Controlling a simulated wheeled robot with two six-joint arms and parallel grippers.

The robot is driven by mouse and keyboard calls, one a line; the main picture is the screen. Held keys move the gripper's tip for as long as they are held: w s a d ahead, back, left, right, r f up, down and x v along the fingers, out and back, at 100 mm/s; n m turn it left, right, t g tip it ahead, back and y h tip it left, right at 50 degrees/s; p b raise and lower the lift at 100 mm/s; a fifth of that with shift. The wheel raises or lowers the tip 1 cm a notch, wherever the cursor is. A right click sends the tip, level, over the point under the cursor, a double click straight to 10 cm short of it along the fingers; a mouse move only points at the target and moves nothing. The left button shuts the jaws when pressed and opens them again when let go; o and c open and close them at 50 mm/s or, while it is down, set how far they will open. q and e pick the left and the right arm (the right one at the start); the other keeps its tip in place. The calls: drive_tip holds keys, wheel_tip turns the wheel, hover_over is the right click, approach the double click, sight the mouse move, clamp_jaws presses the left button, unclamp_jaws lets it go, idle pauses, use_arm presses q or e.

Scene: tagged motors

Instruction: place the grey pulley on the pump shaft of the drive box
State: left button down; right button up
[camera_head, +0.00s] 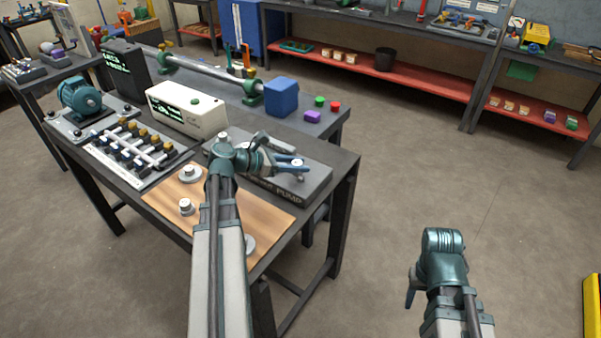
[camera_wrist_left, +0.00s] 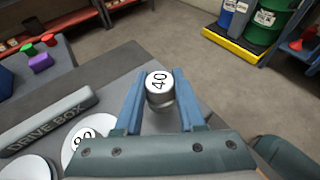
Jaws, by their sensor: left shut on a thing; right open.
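My left gripper (camera_head: 292,163) is shut on a small grey cylindrical piece with a white top marked "40", which I take as the grey pulley (camera_wrist_left: 159,92). It sits between the two blue fingers (camera_wrist_left: 159,100), over the right part of the drive box (camera_head: 312,182), by the "PUMP" lettering. In the left wrist view the drive box label (camera_wrist_left: 45,122) is at the left, with a white disc marked "80" (camera_wrist_left: 82,135) beside it. The pump shaft is not visible, and I cannot tell whether the pulley touches it. My right gripper (camera_head: 411,290) is open, low at the right, away from the table.
A wooden board (camera_head: 225,208) with several grey discs lies in front of the drive box. A cream box (camera_head: 187,110), a blue block (camera_head: 281,97) and a purple block (camera_head: 312,117) stand behind. A manifold with valves (camera_head: 133,148) is left.

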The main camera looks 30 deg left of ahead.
sight(301, 179)
use_arm(q)
drive_tip(key=shift+w, duration=0.15)
drive_tip(key=f+b, duration=0.2)
drive_tip(key=w+f+b, duration=0.1)
drive_tip(key=f+b, duration=0.1)
drive_tip(key=shift+d, duration=0.1)
drive_tip(key=shift+r, duration=0.2)
drive_tip(key=shift+f, duration=0.1)
drive_tip(key=c, duration=1)
unclamp_jaws()
drive_tip(key=shift+f, duration=0.15)
drive_tip(key=o, duration=0.5)
